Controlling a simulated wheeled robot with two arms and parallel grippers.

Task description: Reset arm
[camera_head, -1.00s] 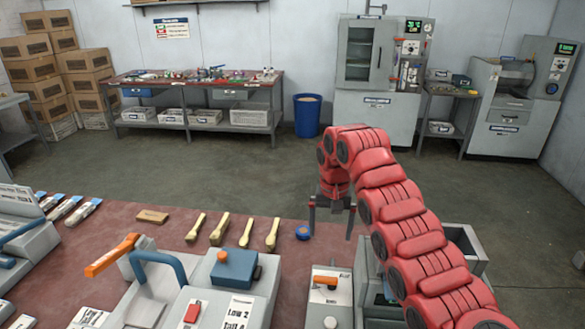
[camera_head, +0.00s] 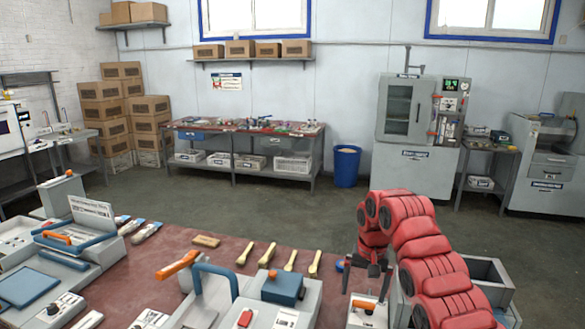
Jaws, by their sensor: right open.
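My right arm is red and comes in from the lower right. Its gripper (camera_head: 366,278) points down, with two dark fingers spread apart and nothing seen between them. It hangs at the right end of the red-brown worktop (camera_head: 190,262), near a small blue round thing (camera_head: 340,265) and above a grey box with an orange handle (camera_head: 364,305). Several wooden spoons (camera_head: 291,260) lie in a row on the worktop to the left of the gripper, clear of it. My left gripper does not show.
A press with a blue bar handle and orange lever (camera_head: 215,275) stands at the front middle. A grey open bin (camera_head: 488,275) is beside my right arm. Farther back are a workbench (camera_head: 245,135), a blue waste bin (camera_head: 346,167) and a grey cabinet machine (camera_head: 418,135). The floor between is clear.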

